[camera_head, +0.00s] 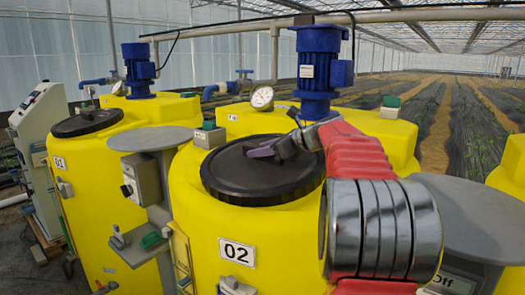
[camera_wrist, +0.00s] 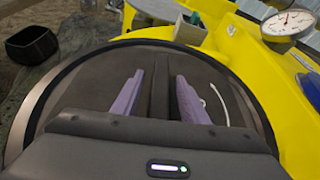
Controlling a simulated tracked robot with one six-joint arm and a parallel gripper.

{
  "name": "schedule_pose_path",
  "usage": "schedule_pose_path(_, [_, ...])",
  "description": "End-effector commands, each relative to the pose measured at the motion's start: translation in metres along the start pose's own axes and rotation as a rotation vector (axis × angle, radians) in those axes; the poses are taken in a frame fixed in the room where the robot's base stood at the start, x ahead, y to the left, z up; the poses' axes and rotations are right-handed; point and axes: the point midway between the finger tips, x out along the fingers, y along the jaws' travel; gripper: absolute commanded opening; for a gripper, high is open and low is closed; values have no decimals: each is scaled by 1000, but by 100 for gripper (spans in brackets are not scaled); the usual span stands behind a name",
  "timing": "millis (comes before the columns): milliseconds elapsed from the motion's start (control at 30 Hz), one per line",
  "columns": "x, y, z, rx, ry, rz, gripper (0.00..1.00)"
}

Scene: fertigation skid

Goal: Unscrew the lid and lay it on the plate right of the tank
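The black round lid (camera_head: 232,188) sits on top of the yellow tank 02 (camera_head: 205,222). It fills most of the wrist view (camera_wrist: 85,88), where a raised bar (camera_wrist: 159,80) runs across it. My gripper (camera_head: 265,150) is over the lid, coming in from the right. In the wrist view my gripper's two purple fingers (camera_wrist: 157,98) stand on either side of the bar, with a gap visible on both sides. My gripper is open. Whether the fingertips touch the lid I cannot tell. The grey round plate (camera_head: 485,215) right of the tank is partly hidden behind my arm.
A blue motor (camera_head: 318,65) and a pressure gauge (camera_head: 262,98) stand on the tank behind the lid. Another grey plate (camera_head: 150,138) is left of tank 02, beside yellow tank 01 (camera_head: 95,175) with its own black lid (camera_head: 87,122). The visible plate surfaces are bare.

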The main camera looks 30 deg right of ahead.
Motion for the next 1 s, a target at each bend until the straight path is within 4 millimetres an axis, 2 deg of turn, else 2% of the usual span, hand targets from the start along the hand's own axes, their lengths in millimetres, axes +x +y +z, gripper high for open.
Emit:
schedule_pose_path(67, [0,0,0,0,0,0,34])
schedule_pose_path(533, [-1,0,0,0,0,0,1])
schedule_pose_path(1000, [-1,0,0,0,0,0,0])
